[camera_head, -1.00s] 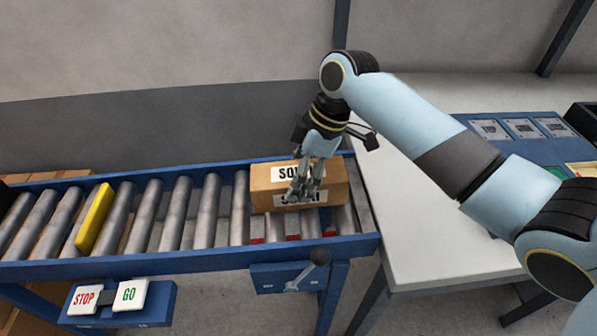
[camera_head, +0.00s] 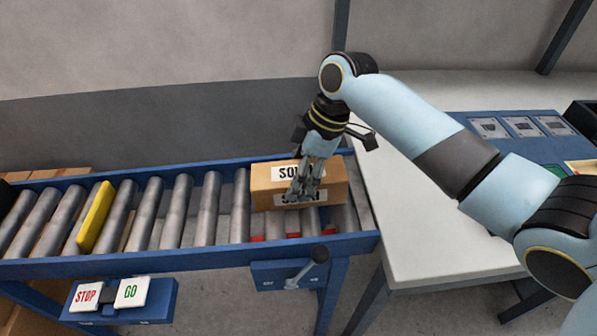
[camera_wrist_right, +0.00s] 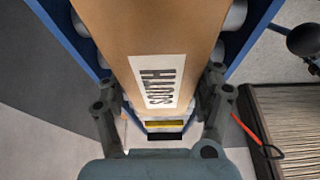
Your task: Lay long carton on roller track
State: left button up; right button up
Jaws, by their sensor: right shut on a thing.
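The long carton (camera_head: 335,178) is a brown box with white labels at the right end of the roller track (camera_head: 208,208). It lies along the track, on or just above the rollers; I cannot tell which. My right gripper (camera_head: 305,190) reaches down over it and is shut on it. In the right wrist view the carton (camera_wrist_right: 190,30) runs away from me between the two fingers (camera_wrist_right: 163,110), with a white label reading "SOUTH" on it. My left gripper is not in view.
A yellow bar (camera_head: 95,217) crosses the rollers at the left. STOP (camera_head: 86,295) and GO (camera_head: 131,293) buttons sit below the track's front rail, left of a lever (camera_head: 318,257). A white table (camera_head: 430,235) stands at the right.

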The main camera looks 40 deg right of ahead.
jog(key=shift+f, duration=0.15)
dwell(0.4)
jog(key=o, duration=1.6)
jog(key=v, duration=1.2)
jog(key=shift+f, duration=0.1)
